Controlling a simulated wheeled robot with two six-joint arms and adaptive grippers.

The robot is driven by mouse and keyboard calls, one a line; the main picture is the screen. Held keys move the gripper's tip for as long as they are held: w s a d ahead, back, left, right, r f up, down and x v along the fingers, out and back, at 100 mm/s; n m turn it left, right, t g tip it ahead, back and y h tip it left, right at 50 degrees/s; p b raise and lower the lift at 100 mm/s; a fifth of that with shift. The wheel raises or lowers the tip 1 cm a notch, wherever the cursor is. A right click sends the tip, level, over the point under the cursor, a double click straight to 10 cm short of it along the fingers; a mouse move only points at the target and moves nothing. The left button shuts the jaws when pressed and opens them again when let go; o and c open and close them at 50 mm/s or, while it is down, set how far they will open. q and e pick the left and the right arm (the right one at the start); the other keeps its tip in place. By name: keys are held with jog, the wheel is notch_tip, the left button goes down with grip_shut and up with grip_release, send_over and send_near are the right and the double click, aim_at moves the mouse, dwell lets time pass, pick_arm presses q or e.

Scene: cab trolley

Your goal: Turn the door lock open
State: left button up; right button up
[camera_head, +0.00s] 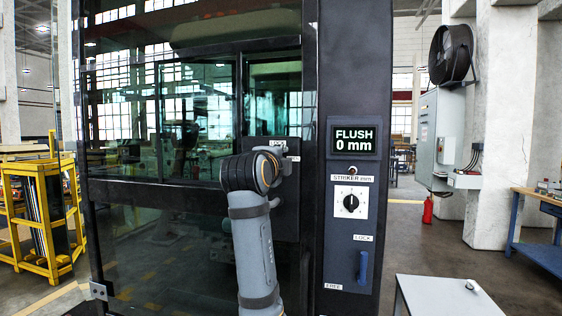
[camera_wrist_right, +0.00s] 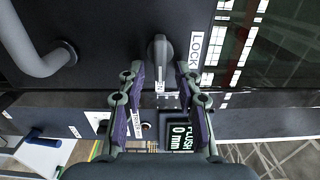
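The door lock is a small grey turn lever (camera_wrist_right: 160,52) on the dark door panel in the right wrist view. A white label reading LOCK (camera_wrist_right: 195,50) is beside it. My right gripper (camera_wrist_right: 160,72) is open, its two purple-padded fingers either side of the lever's lower end, with gaps visible on both sides. I cannot tell how deep the lever sits between them. In the head view my right arm rises in front of the door (camera_head: 150,205) and hides most of the gripper and lever. My left gripper is not in view.
A grey bar handle (camera_wrist_right: 38,48) is left of the lever in the wrist view. Right of the door, a dark post carries a display (camera_head: 354,138) reading FLUSH 0 mm, a striker dial (camera_head: 350,202) and a blue lever (camera_head: 363,268). A pale table (camera_head: 445,296) stands at lower right.

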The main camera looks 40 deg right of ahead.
jog(key=v, duration=0.7)
jog(key=shift+s+a, duration=0.15)
jog(key=shift+s, duration=0.05)
dwell(0.3)
